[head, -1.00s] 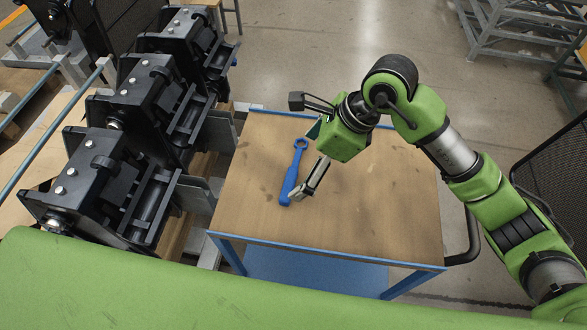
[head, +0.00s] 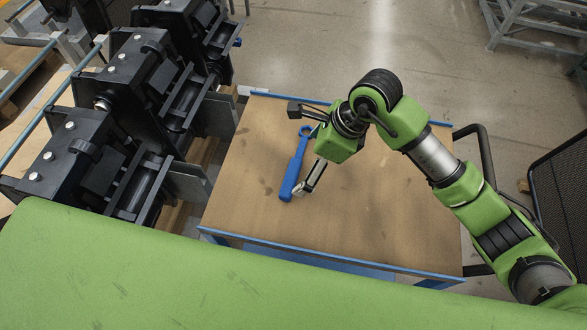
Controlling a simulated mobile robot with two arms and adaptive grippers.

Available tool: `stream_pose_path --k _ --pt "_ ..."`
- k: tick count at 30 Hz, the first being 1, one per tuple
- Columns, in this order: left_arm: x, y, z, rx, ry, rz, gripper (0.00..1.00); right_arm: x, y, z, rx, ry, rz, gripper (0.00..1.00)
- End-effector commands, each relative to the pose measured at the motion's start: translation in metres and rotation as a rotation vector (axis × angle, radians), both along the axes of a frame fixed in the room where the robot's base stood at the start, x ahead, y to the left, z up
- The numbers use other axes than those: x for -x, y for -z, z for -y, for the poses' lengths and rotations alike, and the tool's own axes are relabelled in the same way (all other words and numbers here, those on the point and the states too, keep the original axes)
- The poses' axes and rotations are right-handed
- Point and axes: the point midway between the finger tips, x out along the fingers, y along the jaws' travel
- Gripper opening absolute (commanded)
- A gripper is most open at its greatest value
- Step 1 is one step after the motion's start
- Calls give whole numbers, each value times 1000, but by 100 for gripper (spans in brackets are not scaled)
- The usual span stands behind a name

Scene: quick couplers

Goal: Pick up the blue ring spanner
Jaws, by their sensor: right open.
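The blue ring spanner (head: 293,172) lies on the wooden top of the blue-framed cart (head: 250,215) in the head view. Its ring end points to the back and its thick handle end to the front. My right gripper (head: 300,191) reaches down beside the handle end, on its right side. It is open, with the fingertips close to the handle; whether they touch it I cannot tell. The gripper body hides part of the far finger. My left gripper is not in view.
Black coupler machines (head: 130,110) stand close along the cart's left side. A dark mesh panel (head: 562,180) and a cart handle (head: 487,160) are at the right. A grey metal rack (head: 535,30) stands at the back right. The cart top around the spanner is clear.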

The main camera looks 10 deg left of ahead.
Motion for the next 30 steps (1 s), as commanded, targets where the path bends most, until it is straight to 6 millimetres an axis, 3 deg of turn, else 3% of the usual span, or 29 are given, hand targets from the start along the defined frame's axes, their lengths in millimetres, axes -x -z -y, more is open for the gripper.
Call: stream_pose_path --k 3,11,18,27,28,30 --pt "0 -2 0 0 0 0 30 0 16 -7 -1 2 -3 100" --pt "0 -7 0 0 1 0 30 1 33 -17 -1 1 -3 100" --pt "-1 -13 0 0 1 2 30 1 64 -32 -1 2 -2 100" --pt "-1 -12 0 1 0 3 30 0 71 -34 -1 2 2 100" --pt "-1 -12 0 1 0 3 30 0 71 -34 -1 2 2 97" --pt "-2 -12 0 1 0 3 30 0 71 -34 -1 2 2 79"
